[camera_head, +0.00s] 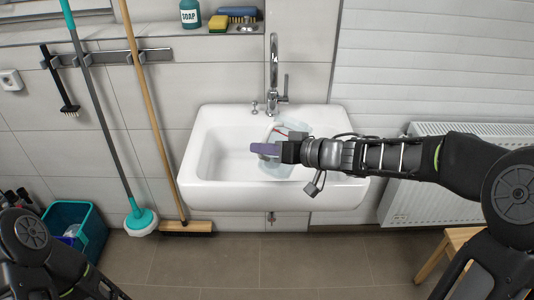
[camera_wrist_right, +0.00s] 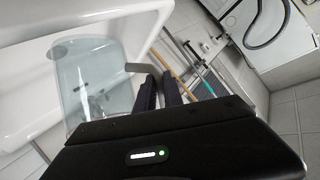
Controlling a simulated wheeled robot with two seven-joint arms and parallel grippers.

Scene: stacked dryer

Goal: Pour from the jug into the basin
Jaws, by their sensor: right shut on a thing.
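The white basin (camera_head: 205,160) is mounted on the tiled wall below a chrome tap (camera_head: 274,80). The jug (camera_head: 295,130) is translucent pale blue and is over the basin's middle and right part, partly hidden by my right gripper (camera_head: 266,149). In the right wrist view the jug (camera_wrist_right: 95,75) is left of the fingers, with the white basin (camera_wrist_right: 30,95) behind it. My right gripper (camera_wrist_right: 160,92) is shut on the jug's grey handle (camera_wrist_right: 143,68). I cannot tell the jug's exact tilt or whether liquid is in it. My left gripper is out of view.
A shelf above holds a soap bottle (camera_head: 190,14), a yellow sponge (camera_head: 218,23) and a blue brush (camera_head: 238,12). A mop (camera_head: 105,120) and a broom (camera_head: 150,110) lean left of the basin. A teal bin (camera_head: 90,235) is at left, a radiator (camera_head: 405,205) at right.

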